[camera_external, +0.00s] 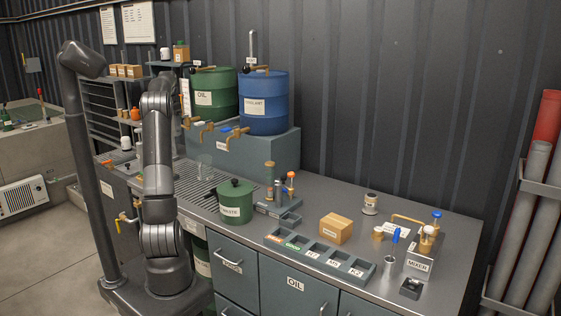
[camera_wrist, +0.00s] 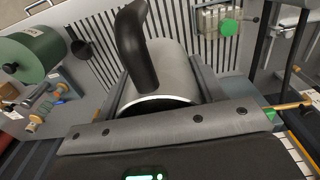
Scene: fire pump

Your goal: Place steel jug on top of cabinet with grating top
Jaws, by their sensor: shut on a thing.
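My gripper (camera_wrist: 162,72) is shut on the steel jug (camera_wrist: 172,68) in the wrist view, with one finger on each side of its grey metal body. The jug's black handle (camera_wrist: 134,45) rises toward the camera. The grating (camera_wrist: 98,45) shows as dark slots beyond the jug. In the external view, the grating top (camera_external: 190,178) lies on the left part of the long grey cabinet counter, beside my arm. My gripper and the jug are hidden behind my arm there. The gap between the jug's base and the grating cannot be judged.
Oil (camera_external: 214,92) and blue coolant (camera_external: 264,105) drums with taps stand on a raised block behind. A box (camera_external: 336,229) and a compartment tray (camera_external: 318,255) occupy the right counter.

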